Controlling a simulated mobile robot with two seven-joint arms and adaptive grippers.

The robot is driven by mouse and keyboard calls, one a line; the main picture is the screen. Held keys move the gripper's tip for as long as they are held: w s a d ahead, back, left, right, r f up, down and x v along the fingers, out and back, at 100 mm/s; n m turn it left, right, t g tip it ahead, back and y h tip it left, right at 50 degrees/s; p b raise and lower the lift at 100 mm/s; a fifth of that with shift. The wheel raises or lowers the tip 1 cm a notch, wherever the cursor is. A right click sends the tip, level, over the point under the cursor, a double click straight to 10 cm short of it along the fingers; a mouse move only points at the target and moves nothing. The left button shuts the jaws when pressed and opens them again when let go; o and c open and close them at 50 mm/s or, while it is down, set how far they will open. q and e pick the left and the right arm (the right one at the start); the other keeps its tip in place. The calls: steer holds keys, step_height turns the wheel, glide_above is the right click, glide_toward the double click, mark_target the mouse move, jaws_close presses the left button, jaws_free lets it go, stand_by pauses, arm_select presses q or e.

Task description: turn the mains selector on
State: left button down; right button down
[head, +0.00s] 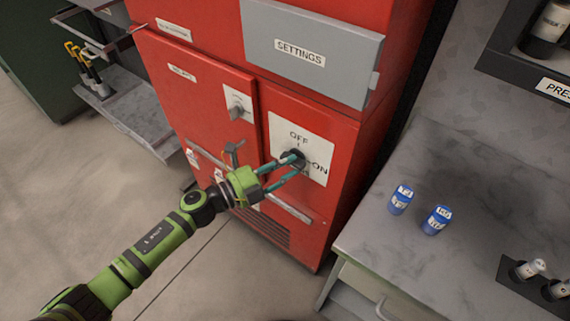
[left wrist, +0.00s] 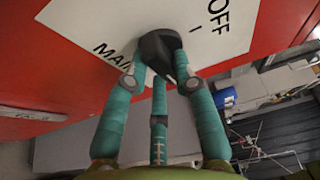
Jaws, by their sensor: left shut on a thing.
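The mains selector is a dark knob (head: 292,156) on a white plate (head: 318,149) on the red cabinet's front. The plate reads OFF at the top and ON at the right. In the left wrist view the black knob (left wrist: 157,52) sits between the teal fingertips, with OFF and part of MAINS beside it. My left gripper (head: 297,163) is shut on the knob and hides part of it. Which mark the knob points to I cannot tell. My right gripper is not in view.
A grey SETTINGS box (head: 311,54) juts out above the plate. A smaller switch (head: 238,108) is on the cabinet door at left. Two blue cylinders (head: 400,199) (head: 436,220) stand on the grey worktop (head: 375,240) at right. A shelf trolley (head: 140,115) stands at left.

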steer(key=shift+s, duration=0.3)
arm_select(q)
steer(key=c, duration=1)
jaws_free()
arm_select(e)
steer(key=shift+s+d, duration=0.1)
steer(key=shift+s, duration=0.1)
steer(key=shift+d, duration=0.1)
arm_select(q)
steer(key=v, duration=1.2)
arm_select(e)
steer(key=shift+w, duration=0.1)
arm_select(q)
steer(key=shift+w, duration=0.1)
